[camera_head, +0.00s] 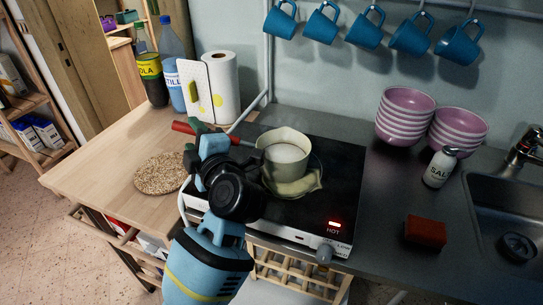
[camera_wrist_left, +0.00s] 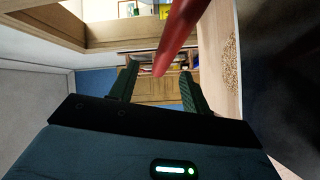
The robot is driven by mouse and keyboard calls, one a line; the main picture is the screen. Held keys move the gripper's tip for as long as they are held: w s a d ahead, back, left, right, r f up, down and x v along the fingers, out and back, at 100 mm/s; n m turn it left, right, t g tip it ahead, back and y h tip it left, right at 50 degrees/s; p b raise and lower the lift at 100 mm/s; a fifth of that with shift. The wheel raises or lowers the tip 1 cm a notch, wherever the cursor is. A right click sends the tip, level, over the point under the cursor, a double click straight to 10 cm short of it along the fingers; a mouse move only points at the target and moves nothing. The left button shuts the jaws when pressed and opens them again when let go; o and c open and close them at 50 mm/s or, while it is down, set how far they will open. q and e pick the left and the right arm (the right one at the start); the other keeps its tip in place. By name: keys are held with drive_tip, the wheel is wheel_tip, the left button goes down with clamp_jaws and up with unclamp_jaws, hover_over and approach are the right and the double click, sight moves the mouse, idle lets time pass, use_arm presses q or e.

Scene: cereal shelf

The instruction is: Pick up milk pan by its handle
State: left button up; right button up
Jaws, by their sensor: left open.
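The milk pan (camera_head: 270,158) is cream-coloured, holds white liquid and stands on the black hob (camera_head: 340,180). Its red handle (camera_head: 190,128) points left, partly hidden behind my left gripper (camera_head: 193,140). In the left wrist view the red handle (camera_wrist_left: 180,38) comes down from the top, its end showing between the two dark fingers of my left gripper (camera_wrist_left: 159,68). The fingers are apart and not closed on the handle; whether either touches it I cannot tell. My right gripper is not in view.
The hob shows a red HOT light (camera_head: 335,224). A round cork mat (camera_head: 160,174) lies on the wooden counter at left. A paper roll (camera_head: 222,85) and bottles (camera_head: 171,62) stand behind. Pink bowls (camera_head: 403,115), a salt shaker (camera_head: 438,168) and a red sponge (camera_head: 425,231) are at right.

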sight(189, 131)
use_arm(q)
drive_tip(key=shift+x, duration=2.6)
drive_tip(key=shift+f, duration=0.15)
clamp_jaws()
